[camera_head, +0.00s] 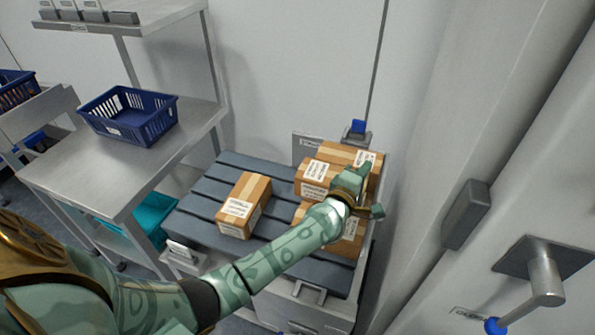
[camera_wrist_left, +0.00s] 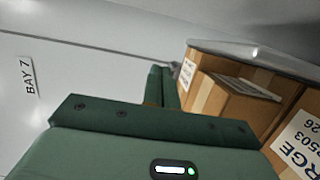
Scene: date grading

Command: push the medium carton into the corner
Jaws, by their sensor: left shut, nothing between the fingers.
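Several brown taped cartons with white labels rest on a grey slatted platform (camera_head: 200,195). One carton (camera_head: 243,203) stands alone left of the middle. The others are grouped at the right: a back carton (camera_head: 340,153), a smaller-looking one (camera_head: 313,177) in front of it, and a front carton (camera_head: 350,247) partly hidden by my arm. I cannot tell which is the medium one. My left gripper (camera_head: 363,172) is shut and empty over the grouped cartons; contact is unclear. In the left wrist view its fingers (camera_wrist_left: 160,87) are beside cartons (camera_wrist_left: 235,103), one label ending in "RGE" (camera_wrist_left: 302,143).
White walls meet behind the platform at the right. A post with a blue top (camera_head: 357,128) stands at the back. A steel table (camera_head: 85,160) with a blue basket (camera_head: 130,115) is at the left. A lever handle (camera_head: 543,275) juts out at the right. Slats around the lone carton are bare.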

